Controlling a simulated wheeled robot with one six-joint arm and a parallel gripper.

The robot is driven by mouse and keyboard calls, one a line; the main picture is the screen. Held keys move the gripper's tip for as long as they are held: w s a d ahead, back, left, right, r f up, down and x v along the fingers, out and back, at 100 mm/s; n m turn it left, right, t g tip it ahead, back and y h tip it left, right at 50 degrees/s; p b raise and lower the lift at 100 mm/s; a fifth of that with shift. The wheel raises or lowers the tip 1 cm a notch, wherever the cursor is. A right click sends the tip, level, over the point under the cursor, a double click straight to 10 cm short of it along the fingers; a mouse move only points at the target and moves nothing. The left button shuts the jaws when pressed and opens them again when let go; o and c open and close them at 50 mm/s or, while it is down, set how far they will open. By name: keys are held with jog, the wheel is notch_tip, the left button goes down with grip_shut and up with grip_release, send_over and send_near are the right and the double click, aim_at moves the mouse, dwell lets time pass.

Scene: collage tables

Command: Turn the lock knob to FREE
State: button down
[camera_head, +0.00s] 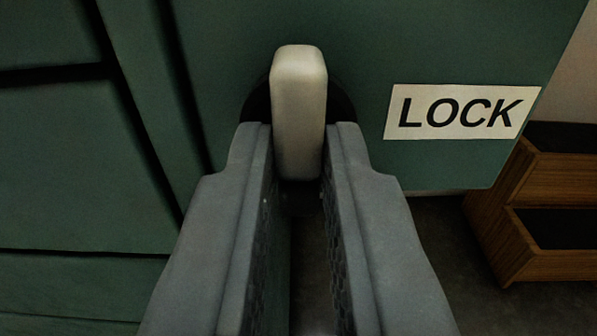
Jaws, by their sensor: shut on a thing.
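The lock knob (299,95) is a pale, upright bar handle on a dark round base, set on a green panel (400,40). Its long side runs vertically in the view. My gripper (298,150) is shut on the knob, with one grey finger on its left side and one on its right. The lower part of the knob lies between the fingertips. A white label (461,112) reading LOCK is on the panel to the right of the knob. No label reading FREE shows in this view.
Dark seams divide the green surface on the left. A wooden unit (545,215) with dark recesses stands at the right, beyond the panel's edge. Dark floor (440,250) shows below the panel.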

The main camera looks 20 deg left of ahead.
jog(key=shift+f, duration=0.15)
dwell(0.4)
jog(key=c, duration=1.4)
grip_release()
jog(key=shift+c, duration=0.2)
jog(key=v, duration=1.7)
jog(key=shift+s, duration=0.25)
